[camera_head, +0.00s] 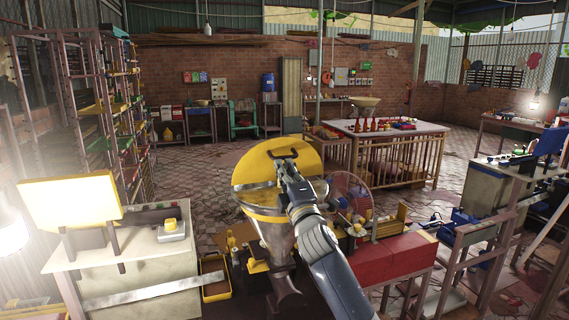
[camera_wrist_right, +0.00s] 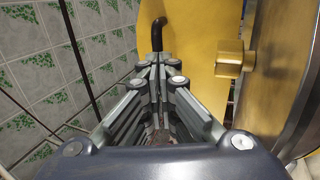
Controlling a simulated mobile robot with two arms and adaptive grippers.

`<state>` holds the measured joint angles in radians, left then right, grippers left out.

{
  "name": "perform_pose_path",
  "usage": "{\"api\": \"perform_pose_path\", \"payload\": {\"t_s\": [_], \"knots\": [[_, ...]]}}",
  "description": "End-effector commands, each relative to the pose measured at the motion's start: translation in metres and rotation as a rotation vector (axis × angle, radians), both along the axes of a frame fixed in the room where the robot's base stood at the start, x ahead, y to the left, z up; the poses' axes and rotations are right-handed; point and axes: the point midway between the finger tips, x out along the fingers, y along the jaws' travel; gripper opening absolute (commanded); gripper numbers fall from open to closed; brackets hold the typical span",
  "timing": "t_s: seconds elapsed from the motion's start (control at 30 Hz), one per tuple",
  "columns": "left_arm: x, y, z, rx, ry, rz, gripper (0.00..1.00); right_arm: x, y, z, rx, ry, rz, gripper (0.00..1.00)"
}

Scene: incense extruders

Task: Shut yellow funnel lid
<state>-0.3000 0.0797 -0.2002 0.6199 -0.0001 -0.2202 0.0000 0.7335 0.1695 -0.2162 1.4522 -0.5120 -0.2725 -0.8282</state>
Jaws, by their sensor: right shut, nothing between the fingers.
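The yellow funnel lid (camera_head: 255,166) stands raised at the back of the funnel, with a dark handle (camera_head: 284,153) near its top. The metal funnel (camera_head: 275,236) has a yellow rim (camera_head: 263,215) below the lid. My right gripper (camera_head: 281,163) is shut and empty in front of the lid, close to the handle; I cannot tell whether they touch. In the wrist view the shut fingers (camera_wrist_right: 158,58) point at the dark handle (camera_wrist_right: 159,27), beside the yellow lid (camera_wrist_right: 198,35). A brass block (camera_wrist_right: 232,62) is at the right. My left gripper is out of view.
A yellow panel (camera_head: 72,200) stands on a cabinet (camera_head: 150,258) at the left. A red box (camera_head: 388,262) lies low to the right of my arm. A table with bottles (camera_head: 385,127) stands farther back. The tiled floor (camera_head: 190,170) is open behind the left cabinet.

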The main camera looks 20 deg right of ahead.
Motion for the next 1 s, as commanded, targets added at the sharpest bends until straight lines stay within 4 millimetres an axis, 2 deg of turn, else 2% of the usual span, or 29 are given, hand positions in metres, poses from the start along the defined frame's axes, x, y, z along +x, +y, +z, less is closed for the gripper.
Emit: {"api": "perform_pose_path", "payload": {"t_s": [0.2, 1.0], "knots": [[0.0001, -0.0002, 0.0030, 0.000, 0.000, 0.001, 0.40, 0.0070, 0.0000, 0.0021, 0.000, 0.002, 0.000, 0.00], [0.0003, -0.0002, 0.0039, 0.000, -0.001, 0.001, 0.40, 0.0102, 0.0001, 0.0094, 0.000, 0.000, 0.000, 0.00]]}}
